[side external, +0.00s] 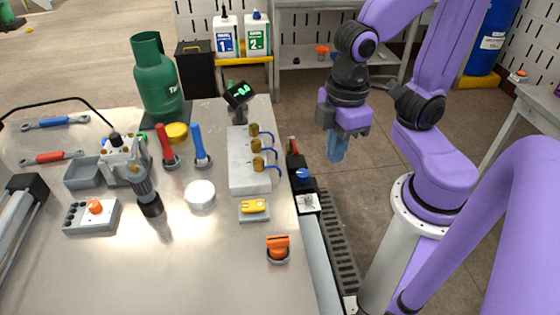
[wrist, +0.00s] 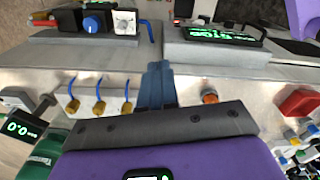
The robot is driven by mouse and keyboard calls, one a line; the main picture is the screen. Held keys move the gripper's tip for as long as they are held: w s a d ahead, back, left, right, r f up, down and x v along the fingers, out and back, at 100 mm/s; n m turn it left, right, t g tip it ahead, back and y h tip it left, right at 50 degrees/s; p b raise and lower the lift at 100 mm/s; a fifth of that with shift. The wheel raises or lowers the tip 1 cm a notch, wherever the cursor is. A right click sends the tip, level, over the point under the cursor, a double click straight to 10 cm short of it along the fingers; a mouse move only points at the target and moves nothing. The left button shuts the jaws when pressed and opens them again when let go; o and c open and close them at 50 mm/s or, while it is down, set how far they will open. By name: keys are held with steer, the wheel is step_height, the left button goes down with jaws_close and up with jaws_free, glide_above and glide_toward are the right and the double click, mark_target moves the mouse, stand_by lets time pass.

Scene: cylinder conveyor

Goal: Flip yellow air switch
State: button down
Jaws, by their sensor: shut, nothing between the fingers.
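The yellow air switch (side external: 254,206) sits on a small grey base near the right side of the metal table, in front of the block with brass fittings. It lies flat on its base. I cannot make it out in the wrist view, where my fingers and gripper body cover part of the table. My gripper (side external: 336,152) points down, with its blue fingers together and empty. It hangs in the air to the right of the table and above and behind the switch. The shut fingers (wrist: 158,82) also show in the wrist view.
The brass-fitting block (side external: 247,165) with blue hoses stands just behind the switch. An orange switch (side external: 278,247) is in front, near the table edge. A white round cap (side external: 200,194) is to the left. A blue knob (side external: 303,175) is beyond the right edge.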

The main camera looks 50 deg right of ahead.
steer(key=shift+n, duration=0.3)
steer(key=s+d, duration=0.3)
steer(key=shift+f, duration=0.25)
steer(key=shift+w+a, duration=0.1)
steer(key=shift+w, duration=0.05)
step_height(320, 180, up, 8)
steer(key=n+g+y, duration=0.2)
steer(key=n, duration=1.2)
glide_above(258, 205)
steer(key=w+d, duration=0.3)
steer(key=shift+s+a, duration=0.15)
steer(key=x, duration=1.2)
steer(key=shift+f, duration=0.95)
